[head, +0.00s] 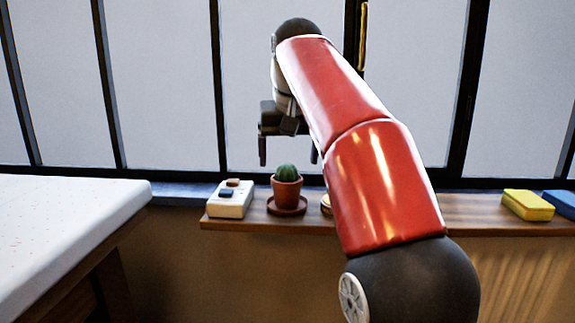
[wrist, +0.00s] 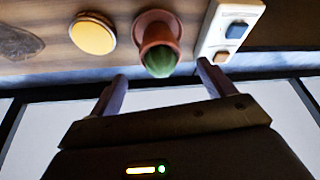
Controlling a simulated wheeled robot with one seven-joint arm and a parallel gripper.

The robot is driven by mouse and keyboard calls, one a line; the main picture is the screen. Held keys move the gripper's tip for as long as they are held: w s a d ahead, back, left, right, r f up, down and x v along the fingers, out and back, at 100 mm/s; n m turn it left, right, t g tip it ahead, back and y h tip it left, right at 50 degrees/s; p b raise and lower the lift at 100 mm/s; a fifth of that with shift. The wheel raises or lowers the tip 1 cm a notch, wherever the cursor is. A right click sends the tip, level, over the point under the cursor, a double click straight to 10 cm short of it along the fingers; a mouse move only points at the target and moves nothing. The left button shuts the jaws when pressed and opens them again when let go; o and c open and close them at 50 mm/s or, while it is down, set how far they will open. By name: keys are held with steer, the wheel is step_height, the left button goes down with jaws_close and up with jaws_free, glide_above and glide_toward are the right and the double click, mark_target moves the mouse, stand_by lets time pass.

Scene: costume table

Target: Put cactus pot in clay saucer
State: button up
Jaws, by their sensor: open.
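The cactus pot (head: 286,190) is a terracotta pot with a round green cactus. It stands upright on the clay saucer (head: 287,211), on a wooden shelf under the window. In the wrist view the pot (wrist: 158,36) appears within the rim of the saucer (wrist: 155,14). Its bottom is hidden, so exact seating is hard to see. My gripper (head: 288,156) is open and empty, above the cactus and apart from it. In the wrist view the fingers of my gripper (wrist: 162,76) are spread, with the cactus beyond the gap between them.
A white box with two buttons (head: 230,200) sits just left of the saucer. A round yellow-topped item (wrist: 93,36) is on the other side, partly hidden by my arm in the head view. Yellow (head: 527,205) and blue (head: 562,203) sponges lie far right. A white table (head: 60,225) stands left.

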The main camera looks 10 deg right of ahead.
steer(key=v, duration=0.3)
steer(key=shift+r+p, duration=0.1)
steer(key=shift+p, duration=0.25)
steer(key=s+f+n+t, duration=0.1)
steer(key=s+f, duration=2.4)
steer(key=f, duration=0.3)
steer(key=shift+d+f, duration=0.15)
steer(key=shift+f, duration=0.15)
